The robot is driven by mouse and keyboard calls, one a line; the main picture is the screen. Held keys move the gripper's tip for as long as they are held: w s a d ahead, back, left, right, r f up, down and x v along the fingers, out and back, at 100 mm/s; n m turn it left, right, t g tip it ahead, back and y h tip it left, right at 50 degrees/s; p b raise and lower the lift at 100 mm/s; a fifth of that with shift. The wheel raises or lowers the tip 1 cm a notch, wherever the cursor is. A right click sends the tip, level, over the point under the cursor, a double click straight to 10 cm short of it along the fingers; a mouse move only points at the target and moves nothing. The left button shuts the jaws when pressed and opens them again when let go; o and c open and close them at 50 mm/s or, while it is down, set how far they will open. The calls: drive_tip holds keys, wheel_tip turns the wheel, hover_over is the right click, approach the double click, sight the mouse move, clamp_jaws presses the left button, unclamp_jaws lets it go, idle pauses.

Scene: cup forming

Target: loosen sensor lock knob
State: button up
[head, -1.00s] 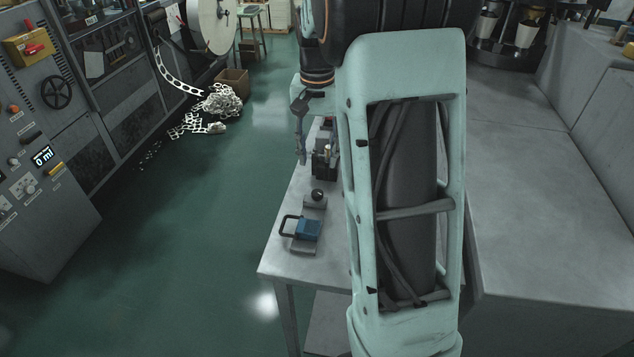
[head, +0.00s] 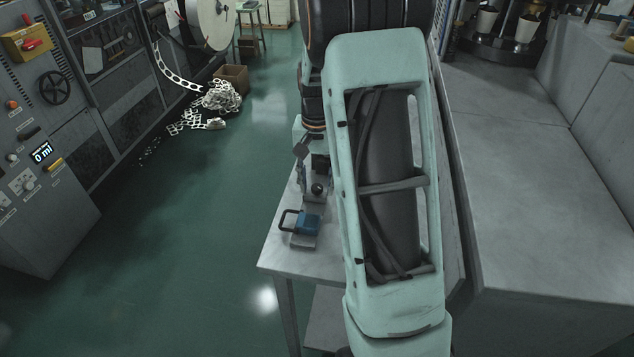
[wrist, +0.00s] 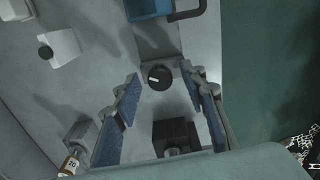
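The lock knob (wrist: 159,77) is a round black knob with a white mark, on a grey rail on the bench. In the head view the knob (head: 317,189) sits just behind a blue part with a black handle (head: 308,224). The blue part also shows at the top of the wrist view (wrist: 148,8). My gripper (wrist: 159,80) is open and empty, with a blue-padded finger on each side of the knob in the picture. I cannot tell how far above the knob the fingertips are. In the head view my gripper (head: 303,168) is partly visible beside the knob.
A black block (wrist: 175,134) stands on the rail side nearer my palm. The bench (head: 280,258) ends on the left, above the green floor.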

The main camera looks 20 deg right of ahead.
clamp_jaws()
drive_tip(key=shift+n, duration=0.4)
drive_tip(key=n, duration=0.3)
drive_tip(key=shift+n, duration=0.4)
drive_tip(key=n, duration=1)
drive_tip(key=shift+d+r+n+p, duration=0.1)
drive_tip(key=shift+n+p, duration=0.25)
drive_tip(key=shift+n, duration=0.05)
drive_tip(key=n+p, duration=0.2)
drive_tip(key=n, duration=0.3)
drive_tip(key=shift+n, duration=0.7)
